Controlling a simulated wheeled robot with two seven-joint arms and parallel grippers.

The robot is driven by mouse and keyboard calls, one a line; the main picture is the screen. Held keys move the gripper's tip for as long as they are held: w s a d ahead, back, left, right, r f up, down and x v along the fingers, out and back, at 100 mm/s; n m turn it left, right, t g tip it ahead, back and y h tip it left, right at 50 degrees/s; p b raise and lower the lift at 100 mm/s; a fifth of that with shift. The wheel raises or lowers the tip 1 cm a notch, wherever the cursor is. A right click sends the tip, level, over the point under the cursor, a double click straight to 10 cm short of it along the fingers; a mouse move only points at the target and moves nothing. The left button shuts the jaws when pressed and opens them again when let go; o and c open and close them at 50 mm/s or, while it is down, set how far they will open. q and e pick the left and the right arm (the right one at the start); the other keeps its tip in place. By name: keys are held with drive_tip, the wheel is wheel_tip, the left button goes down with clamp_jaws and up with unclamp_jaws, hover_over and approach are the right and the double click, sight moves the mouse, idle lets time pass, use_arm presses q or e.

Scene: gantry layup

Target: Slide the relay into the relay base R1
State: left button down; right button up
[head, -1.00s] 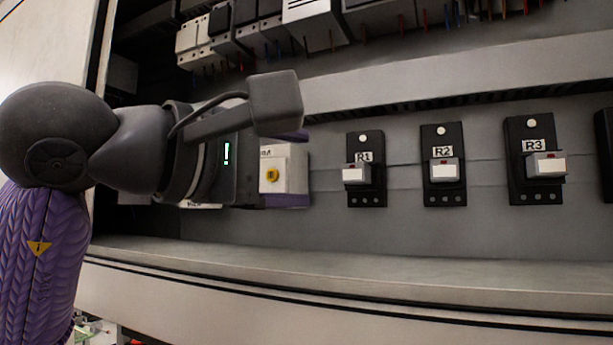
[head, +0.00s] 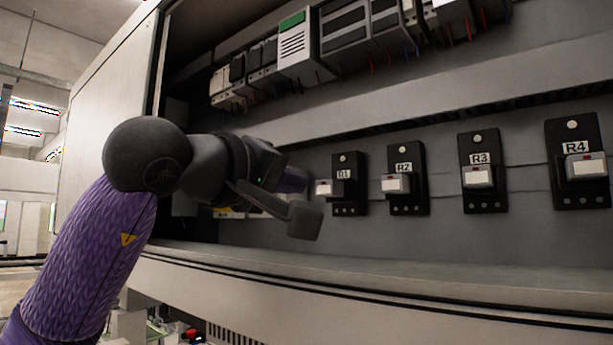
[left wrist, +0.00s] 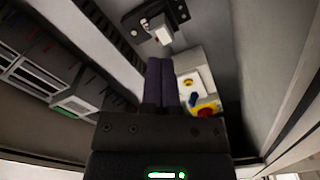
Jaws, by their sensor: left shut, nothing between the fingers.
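The relay base R1 (head: 348,206) is a black plate on the cabinet's back panel; it also shows in the left wrist view (left wrist: 133,20). A pale grey relay (head: 326,188) sits at its front and sticks out towards me; in the left wrist view the relay (left wrist: 162,33) is just beyond the fingertips. How deep it sits, I cannot tell. My left gripper (head: 304,178) is shut and empty just left of the relay. Its purple fingers (left wrist: 160,64) lie together, pointing at the base. Contact with the relay is not clear. My right gripper is not in view.
Bases R2 (head: 408,206), R3 (head: 485,203) and R4 (head: 580,200) stand to the right, each with a relay. A box with a yellow knob and a red button (left wrist: 206,108) is beside the fingers. A ledge (head: 400,262) runs below.

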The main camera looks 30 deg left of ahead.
sight(324, 188)
use_arm(q)
drive_tip(key=w+p, duration=0.1)
drive_tip(key=w, duration=0.3)
drive_tip(key=shift+a, duration=0.15)
drive_tip(key=shift+w+d, duration=0.2)
drive_tip(key=shift+w, duration=0.05)
drive_tip(key=shift+a, duration=0.1)
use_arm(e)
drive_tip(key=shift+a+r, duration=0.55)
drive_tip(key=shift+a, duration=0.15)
use_arm(q)
drive_tip(key=shift+w, duration=0.1)
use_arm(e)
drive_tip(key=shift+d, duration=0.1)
use_arm(q)
drive_tip(key=shift+w+p, duration=0.3)
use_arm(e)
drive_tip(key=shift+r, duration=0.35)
use_arm(q)
drive_tip(key=shift+s, duration=0.1)
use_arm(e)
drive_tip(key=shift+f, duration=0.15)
